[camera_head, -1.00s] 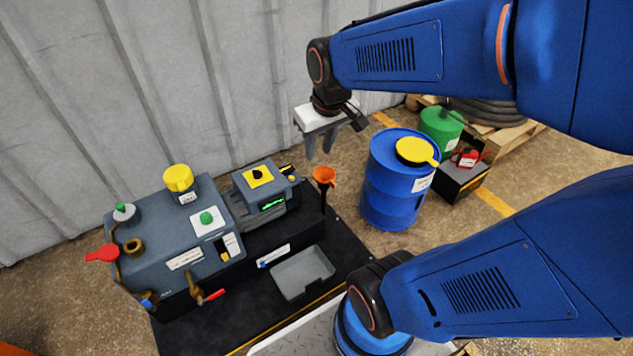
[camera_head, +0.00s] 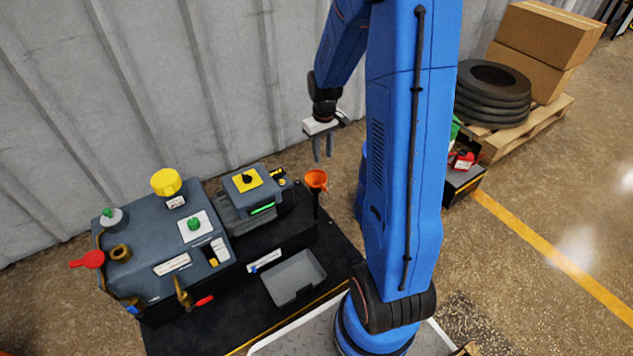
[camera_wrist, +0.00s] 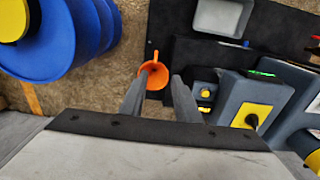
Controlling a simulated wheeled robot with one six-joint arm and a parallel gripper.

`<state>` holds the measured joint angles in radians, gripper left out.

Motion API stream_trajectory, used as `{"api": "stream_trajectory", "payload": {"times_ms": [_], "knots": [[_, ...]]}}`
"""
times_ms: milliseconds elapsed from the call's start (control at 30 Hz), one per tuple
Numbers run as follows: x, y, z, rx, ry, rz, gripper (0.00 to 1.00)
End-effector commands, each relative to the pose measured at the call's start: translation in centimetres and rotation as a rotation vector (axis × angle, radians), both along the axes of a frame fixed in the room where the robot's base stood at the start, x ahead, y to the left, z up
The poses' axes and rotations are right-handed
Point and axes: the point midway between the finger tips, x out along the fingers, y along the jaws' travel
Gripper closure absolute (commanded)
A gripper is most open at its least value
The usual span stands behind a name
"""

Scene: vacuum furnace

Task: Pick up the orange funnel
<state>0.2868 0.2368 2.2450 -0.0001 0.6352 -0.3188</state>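The orange funnel (camera_head: 316,179) stands upright in a black holder at the right rear corner of the dark platform, beside the grey pump unit. In the wrist view the funnel (camera_wrist: 153,72) lies beyond my fingertips, close to the left finger's tip, with its small handle pointing away. My gripper (camera_head: 323,160) hangs pointing down, above and slightly behind the funnel in the head view. In the wrist view the two fingers of my gripper (camera_wrist: 160,76) are spread apart with nothing held between them. The left fingertip overlaps part of the funnel's rim.
The grey pump unit (camera_head: 160,240) with a yellow cap and valves stands left of the funnel. A grey tray (camera_head: 294,278) lies in front. A red can (camera_head: 462,161) and a pallet with tyres (camera_head: 493,92) are farther right.

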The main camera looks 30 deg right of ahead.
Motion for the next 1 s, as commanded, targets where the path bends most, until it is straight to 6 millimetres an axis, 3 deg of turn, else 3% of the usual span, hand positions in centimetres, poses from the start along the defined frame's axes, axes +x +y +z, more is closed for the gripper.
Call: {"api": "stream_trajectory", "payload": {"times_ms": [100,233,1000], "knots": [[0.6,-0.9,-1.8,0.004,0.015,0.001,0.7],[0.9,-1.3,-2.9,0.007,0.023,0.001,0.7],[0.9,-1.3,-13.7,0.008,0.025,0.002,0.7]]}}
